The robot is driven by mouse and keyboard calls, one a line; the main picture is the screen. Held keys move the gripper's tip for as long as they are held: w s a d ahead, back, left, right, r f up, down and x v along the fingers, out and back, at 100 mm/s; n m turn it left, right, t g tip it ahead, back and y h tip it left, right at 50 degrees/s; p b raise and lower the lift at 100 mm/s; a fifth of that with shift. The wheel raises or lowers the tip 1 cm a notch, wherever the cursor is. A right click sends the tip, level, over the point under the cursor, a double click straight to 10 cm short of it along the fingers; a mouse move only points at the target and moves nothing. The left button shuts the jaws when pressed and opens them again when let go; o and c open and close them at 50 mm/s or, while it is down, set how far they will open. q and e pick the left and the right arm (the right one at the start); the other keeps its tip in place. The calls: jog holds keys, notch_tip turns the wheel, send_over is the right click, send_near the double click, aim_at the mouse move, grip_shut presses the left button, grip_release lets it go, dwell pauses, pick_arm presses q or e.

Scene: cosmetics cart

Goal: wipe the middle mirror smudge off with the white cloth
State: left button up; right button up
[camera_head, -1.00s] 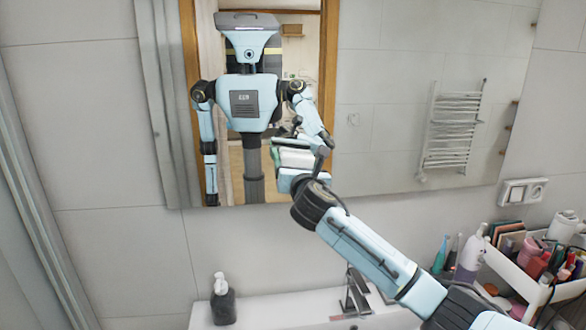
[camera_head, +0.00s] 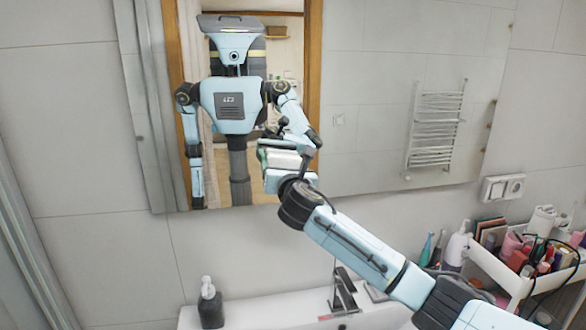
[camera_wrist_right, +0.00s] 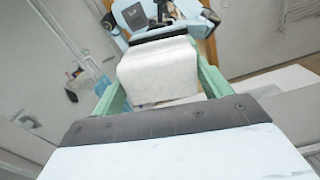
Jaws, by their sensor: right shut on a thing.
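The mirror (camera_head: 400,75) fills the upper part of the head view and reflects me, a doorway and a towel rail. My right gripper (camera_head: 285,163) is raised in front of its lower left part, overlapping my reflection. Its green fingers are shut on the white cloth, a pale block in the right wrist view (camera_wrist_right: 158,72). In the head view the cloth is hard to tell from its reflection, and I cannot tell whether it touches the glass. I cannot make out any smudge clearly. My left gripper is not directly in view.
Below is a white sink (camera_head: 265,308) with a dark soap bottle (camera_head: 210,303) and a dark tap (camera_head: 342,290). A crowded white cosmetics cart (camera_head: 500,272) stands at the right. A wall socket (camera_head: 502,187) is beneath the mirror's right end.

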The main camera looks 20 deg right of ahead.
aim_at(249, 165)
jog(key=shift+w+a, duration=0.35)
jog(key=shift+a, duration=1.05)
jog(key=shift+w+a, duration=0.3)
jog(key=shift+a, duration=1.1)
jog(key=shift+w+a, duration=0.35)
jog(key=shift+a, duration=1.05)
jog(key=v, duration=0.6)
jog(key=shift+d, duration=0.15)
jog(key=shift+v, duration=1.55)
jog(key=shift+f, duration=0.1)
